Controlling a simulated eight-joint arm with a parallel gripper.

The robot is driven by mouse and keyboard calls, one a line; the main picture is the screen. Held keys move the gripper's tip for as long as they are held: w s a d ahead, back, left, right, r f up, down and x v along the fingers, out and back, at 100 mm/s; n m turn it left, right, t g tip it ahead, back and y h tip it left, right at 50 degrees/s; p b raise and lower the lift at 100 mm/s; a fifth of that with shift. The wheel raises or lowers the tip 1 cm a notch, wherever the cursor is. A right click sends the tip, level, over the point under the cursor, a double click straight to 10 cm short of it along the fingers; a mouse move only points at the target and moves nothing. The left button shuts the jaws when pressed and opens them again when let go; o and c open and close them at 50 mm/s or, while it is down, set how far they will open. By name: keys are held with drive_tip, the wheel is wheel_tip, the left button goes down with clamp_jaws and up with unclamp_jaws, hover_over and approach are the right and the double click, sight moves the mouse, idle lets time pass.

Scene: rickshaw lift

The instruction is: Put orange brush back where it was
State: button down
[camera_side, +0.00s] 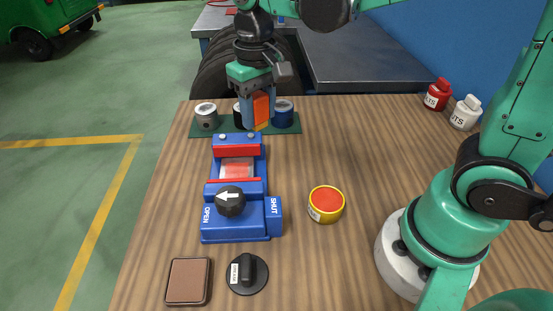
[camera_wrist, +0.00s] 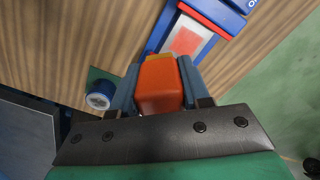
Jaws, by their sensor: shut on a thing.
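The orange brush (camera_side: 261,109), with a yellow end, is held between the blue fingers of my gripper (camera_side: 257,118). It points down over the back of the table, near the green mat (camera_side: 203,130). In the wrist view the brush (camera_wrist: 160,86) fills the space between the fingers. On the mat stand a grey-white cup (camera_side: 206,116), a dark cup (camera_side: 238,115) partly hidden by my gripper, and a blue cup (camera_side: 283,114), also in the wrist view (camera_wrist: 99,97). I cannot tell whether the brush touches the mat.
A blue device (camera_side: 240,220) with a black arrow knob stands just in front of the mat. A round red-topped yellow tin (camera_side: 326,204), a brown pad (camera_side: 188,281) and a black knob (camera_side: 247,273) lie nearer. Red (camera_side: 437,95) and white (camera_side: 465,113) bottles stand right.

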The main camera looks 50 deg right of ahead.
drive_tip(key=s+d+r+m, duration=0.5)
drive_tip(key=d+r+m, duration=0.2)
drive_tip(key=d+m, duration=0.1)
hover_over(310, 170)
wheel_tip(310, 170, down, 15)
drive_tip(key=shift+w+r, duration=0.1)
drive_tip(key=shift+f, duration=2.45)
drive_tip(key=shift+f, duration=0.15)
drive_tip(key=shift+c, duration=2.1)
unclamp_jaws()
